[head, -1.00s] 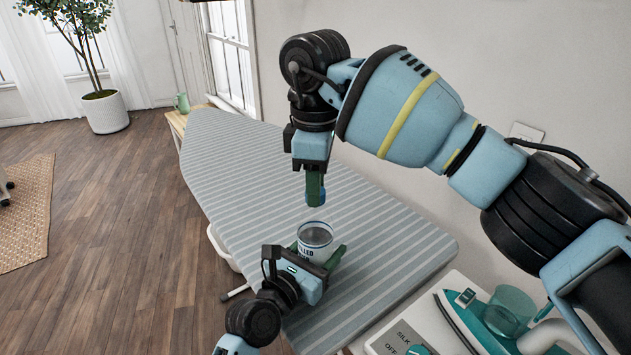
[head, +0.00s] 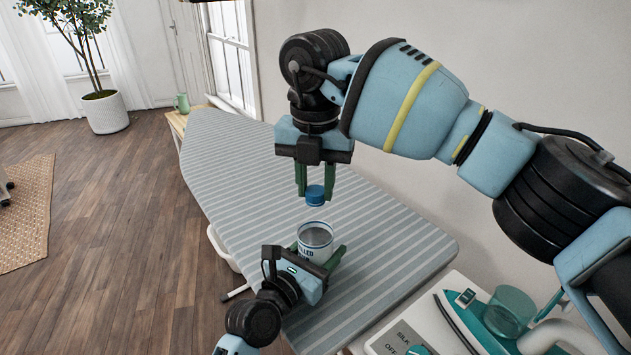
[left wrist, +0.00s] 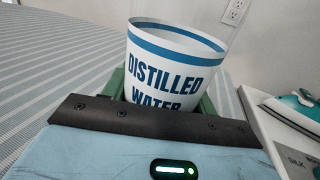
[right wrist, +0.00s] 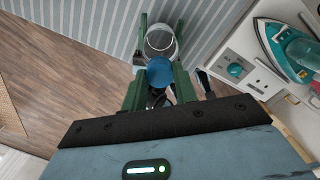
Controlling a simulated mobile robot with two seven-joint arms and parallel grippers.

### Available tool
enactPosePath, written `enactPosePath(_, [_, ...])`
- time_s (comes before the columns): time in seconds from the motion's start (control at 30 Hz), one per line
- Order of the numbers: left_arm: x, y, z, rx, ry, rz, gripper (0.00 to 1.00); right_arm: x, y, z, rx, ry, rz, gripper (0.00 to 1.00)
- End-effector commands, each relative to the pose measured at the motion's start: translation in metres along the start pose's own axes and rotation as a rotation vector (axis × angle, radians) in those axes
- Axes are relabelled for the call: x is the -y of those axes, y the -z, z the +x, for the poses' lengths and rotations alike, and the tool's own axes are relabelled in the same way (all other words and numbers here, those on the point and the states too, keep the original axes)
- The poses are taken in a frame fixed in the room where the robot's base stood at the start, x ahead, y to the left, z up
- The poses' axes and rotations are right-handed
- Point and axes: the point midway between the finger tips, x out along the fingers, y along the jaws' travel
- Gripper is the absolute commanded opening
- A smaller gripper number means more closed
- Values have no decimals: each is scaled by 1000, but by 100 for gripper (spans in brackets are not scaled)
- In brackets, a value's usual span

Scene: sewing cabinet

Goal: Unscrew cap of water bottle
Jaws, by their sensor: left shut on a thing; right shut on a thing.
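The water bottle (head: 315,241) stands upright over the ironing board, white with a blue band and an open top. In the left wrist view its body (left wrist: 172,72) reads "DISTILLED WATER". My left gripper (head: 318,263) is shut around the bottle's body. The blue cap (head: 315,195) is apart from the bottle, a little above its open mouth. My right gripper (head: 315,190) points down and is shut on the cap. In the right wrist view the cap (right wrist: 160,72) sits between the green fingers, with the open bottle beyond it.
The striped ironing board (head: 240,160) lies under both grippers and its far part is clear. A teal iron (head: 490,320) stands on a white unit with a dial at the lower right. A green jug (head: 182,103) and a potted plant (head: 106,112) are farther back.

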Motion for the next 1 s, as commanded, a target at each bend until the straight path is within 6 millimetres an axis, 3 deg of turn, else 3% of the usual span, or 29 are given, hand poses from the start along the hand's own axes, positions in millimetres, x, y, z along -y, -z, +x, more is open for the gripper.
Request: enactPosePath(1.0, [0, 0, 0, 0, 0, 1, 0, -1, 1, -1, 1, -2, -1656, 1])
